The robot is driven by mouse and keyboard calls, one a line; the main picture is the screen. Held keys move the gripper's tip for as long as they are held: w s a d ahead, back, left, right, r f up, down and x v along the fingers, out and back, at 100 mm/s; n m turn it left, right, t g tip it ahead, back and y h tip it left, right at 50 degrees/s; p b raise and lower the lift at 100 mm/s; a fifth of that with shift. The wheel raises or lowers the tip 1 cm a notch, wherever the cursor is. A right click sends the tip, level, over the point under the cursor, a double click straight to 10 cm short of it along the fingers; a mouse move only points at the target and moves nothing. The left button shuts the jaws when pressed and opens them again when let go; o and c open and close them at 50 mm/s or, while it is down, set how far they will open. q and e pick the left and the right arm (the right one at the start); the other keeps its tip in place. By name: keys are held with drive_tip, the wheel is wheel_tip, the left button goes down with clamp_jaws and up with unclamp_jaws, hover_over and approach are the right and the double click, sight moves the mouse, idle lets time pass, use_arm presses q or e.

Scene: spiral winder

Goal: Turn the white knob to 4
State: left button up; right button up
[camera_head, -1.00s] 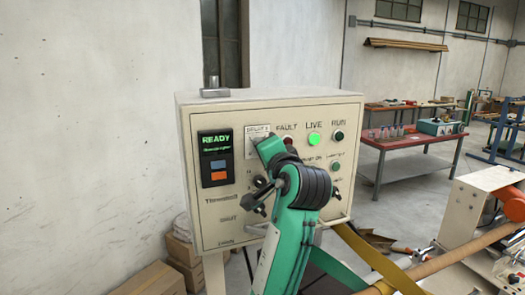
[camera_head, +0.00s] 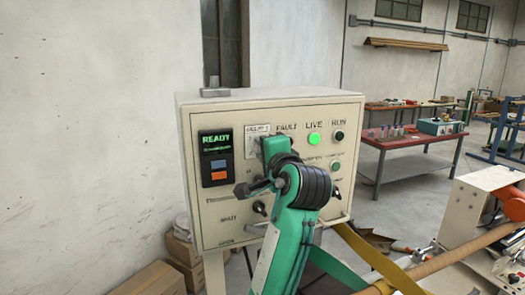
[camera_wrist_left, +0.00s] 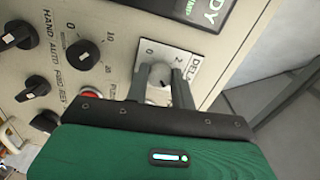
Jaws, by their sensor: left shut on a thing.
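The white knob (camera_wrist_left: 160,78) sits on a pale plate lettered "DELAY" (camera_wrist_left: 200,60) in the left wrist view. The figures 0 and 2 show beside it; I cannot see a 4 or read where the knob points. My left gripper (camera_wrist_left: 161,82) has one dark finger on each side of the knob and is shut on it. In the head view my left gripper (camera_head: 268,150) is at the panel's upper middle, partly over the plate (camera_head: 257,139), and hides the knob. My right gripper is not in view.
The cream control box (camera_head: 225,108) carries a READY display (camera_head: 216,142), a lit green LIVE lamp (camera_head: 314,139) and several black knobs. One black selector knob (camera_wrist_left: 83,54) stands close to my left gripper. A red table (camera_head: 410,146) is behind on the right.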

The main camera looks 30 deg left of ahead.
use_arm(q)
drive_tip(key=o, duration=1)
drive_tip(key=shift+d, duration=0.1)
drive_tip(key=b+v, duration=0.6)
drive_tip(key=v, duration=0.7)
drive_tip(key=shift+s+d+b, duration=0.2)
drive_tip(key=shift+d+b, duration=0.1)
drive_tip(key=shift+b, duration=0.1)
